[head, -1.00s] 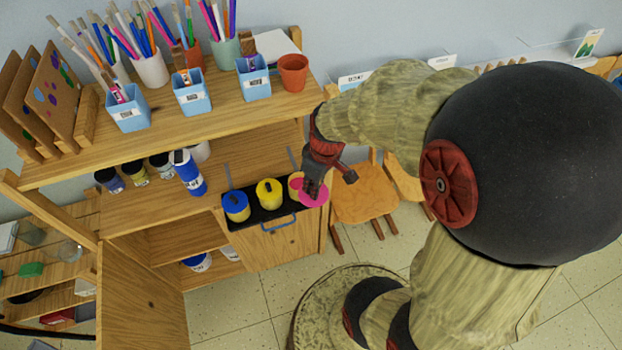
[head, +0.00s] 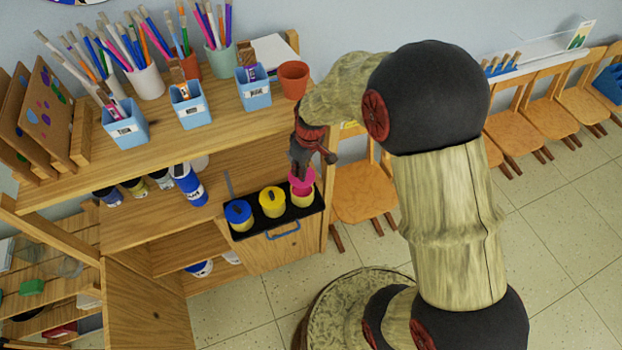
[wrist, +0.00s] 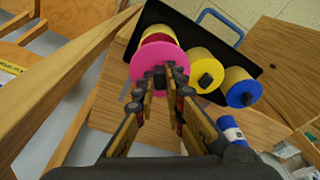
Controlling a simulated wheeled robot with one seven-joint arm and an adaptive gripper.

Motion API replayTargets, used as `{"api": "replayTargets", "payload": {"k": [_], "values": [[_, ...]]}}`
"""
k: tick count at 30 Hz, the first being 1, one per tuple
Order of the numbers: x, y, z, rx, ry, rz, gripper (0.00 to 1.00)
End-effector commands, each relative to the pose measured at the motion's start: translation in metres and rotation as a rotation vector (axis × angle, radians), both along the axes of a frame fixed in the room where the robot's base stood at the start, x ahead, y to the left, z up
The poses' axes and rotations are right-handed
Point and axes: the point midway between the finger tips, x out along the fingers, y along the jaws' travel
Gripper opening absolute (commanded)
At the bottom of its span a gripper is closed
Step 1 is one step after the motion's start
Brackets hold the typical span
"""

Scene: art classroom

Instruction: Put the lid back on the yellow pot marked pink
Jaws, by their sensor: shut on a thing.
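The pink lid (head: 303,186) is held in my gripper (head: 301,172), over the yellow pot (head: 301,200) at the right end of the black tray. In the wrist view the fingertips (wrist: 166,78) are shut on the middle of the pink lid (wrist: 144,62). Behind the lid, part of the yellow pot (wrist: 157,31) and its reddish-pink inside show, so the lid looks raised or offset from the rim. I cannot tell whether lid and rim touch. The lid hides the rest of the opening.
The black tray (head: 309,212) also holds a pot with a yellow lid (head: 271,197) and one with a blue lid (head: 238,212). A blue-and-white bottle (head: 188,185) stands left. The upper shelf edge and a terracotta pot (head: 293,79) are above. Chairs stand right.

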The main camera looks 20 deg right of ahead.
Motion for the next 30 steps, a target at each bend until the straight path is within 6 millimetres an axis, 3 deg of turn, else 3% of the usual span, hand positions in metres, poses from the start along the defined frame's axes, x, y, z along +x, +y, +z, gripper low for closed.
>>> {"api": "replayTargets", "payload": {"k": [8,30], "values": [[0.002,-0.001,-0.007,0.000,0.001,-0.008,0.00],[0.002,-0.001,-0.062,0.000,0.000,-0.009,0.00]]}}
